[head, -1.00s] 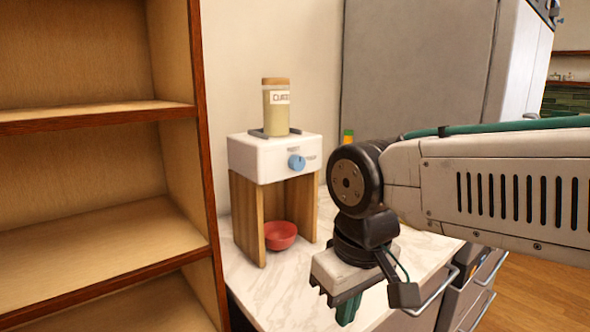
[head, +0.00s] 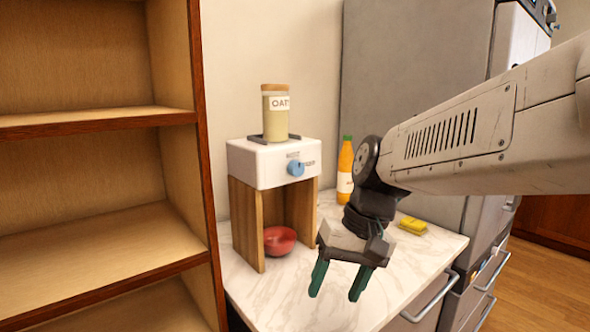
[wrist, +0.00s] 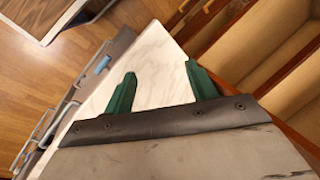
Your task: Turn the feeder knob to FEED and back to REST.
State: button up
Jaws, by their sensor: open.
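The feeder (head: 264,160) is a white box on wooden side panels, standing on the marble counter at the centre left. Its blue round knob (head: 295,168) is on the front face, with small labels around it too blurred to read. A jar labelled OATS (head: 275,112) stands on top of the feeder. A red bowl (head: 279,240) sits beneath it between the panels. My gripper (head: 336,290) is open and empty, pointing down, in front of and below the knob, to its right and apart from it. The wrist view shows both green fingers (wrist: 160,92) spread over bare counter.
An orange bottle (head: 345,172) and a yellow sponge (head: 413,225) are on the counter (head: 400,262) behind and right of my gripper. A wooden shelf unit (head: 100,122) stands close on the left. A grey appliance cabinet (head: 415,90) stands behind. The front counter is clear.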

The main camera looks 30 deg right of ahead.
jog(key=w+d+r+m+t+y, duration=0.2)
jog(key=w+d+r+t+y, duration=0.15)
jog(key=w, duration=0.55)
jog(key=n+t+h, duration=0.1)
jog(key=n+t, duration=0.1)
jog(key=t, duration=0.7)
send_near(300, 169)
jog(key=w, duration=0.2)
jog(key=x, duration=0.7)
jog(key=shift+s+a+f, duration=0.15)
jog(key=shift+s+a, duration=0.05)
jog(key=shift+a, duration=0.1)
jog(key=shift+c, duration=0.4)
jog(key=c, duration=0.9)
